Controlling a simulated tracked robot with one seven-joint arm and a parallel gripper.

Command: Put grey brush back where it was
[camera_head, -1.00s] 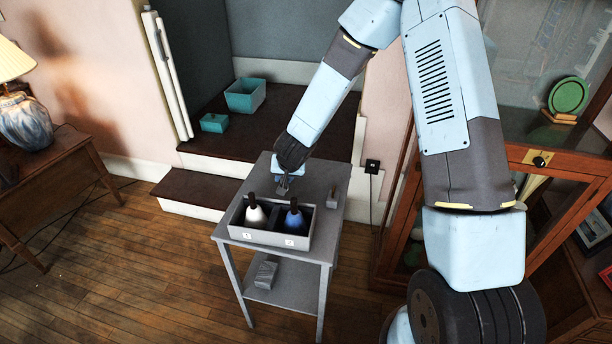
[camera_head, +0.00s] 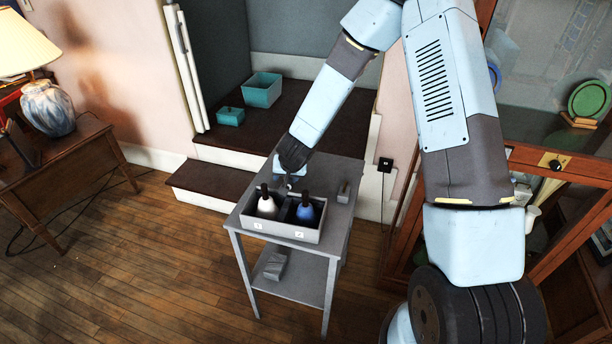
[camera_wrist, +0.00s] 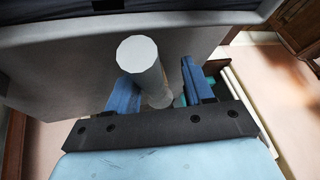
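A light grey cylinder (camera_wrist: 143,65), which looks like the handle of the grey brush, stands between the two blue fingers of my gripper (camera_wrist: 161,88) in the wrist view. The fingers are apart, with a narrow gap visible beside the right one; I see no clear contact. In the head view my gripper (camera_head: 289,182) is low over the back of the grey table (camera_head: 252,210), just behind the two-part box. The brush's head cannot be made out there. A small grey block-like object (camera_head: 343,192) sits at the table's right side.
The grey box (camera_head: 283,231) holds a white bottle (camera_head: 267,207) on the left and a blue bottle (camera_head: 305,213) on the right, both dark-topped. A glass cabinet (camera_head: 545,215) stands right; steps (camera_head: 212,180) rise behind.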

